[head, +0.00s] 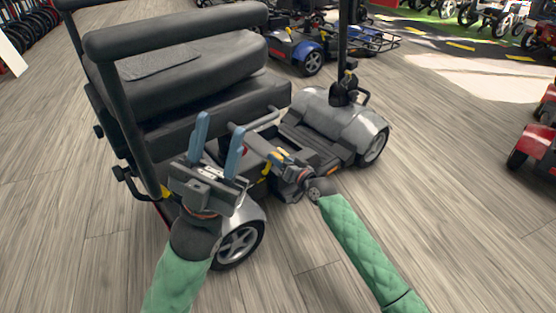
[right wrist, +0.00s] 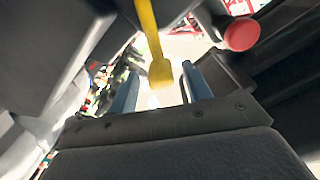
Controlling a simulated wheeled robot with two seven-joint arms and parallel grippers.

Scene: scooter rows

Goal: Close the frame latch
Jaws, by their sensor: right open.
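The folding mobility scooter (head: 195,80) has a dark seat and silver fenders. A yellow lever (right wrist: 150,35), which looks like the frame latch, hangs down in the right wrist view. Its wider lower end lies between my right gripper's blue fingers (right wrist: 157,78); I cannot tell if they touch it. A yellow part (head: 266,168) also shows low on the scooter in the head view, beside my right gripper (head: 272,154). The right gripper is open; its fingertips are hard to make out in the head view. My left gripper (head: 219,130) is open and empty, in front of the seat's side.
A red round knob (right wrist: 241,33) sits right of the lever in the right wrist view, close to the fingers. A blue scooter (head: 306,50) stands behind, and a red one (head: 540,145) at the right edge.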

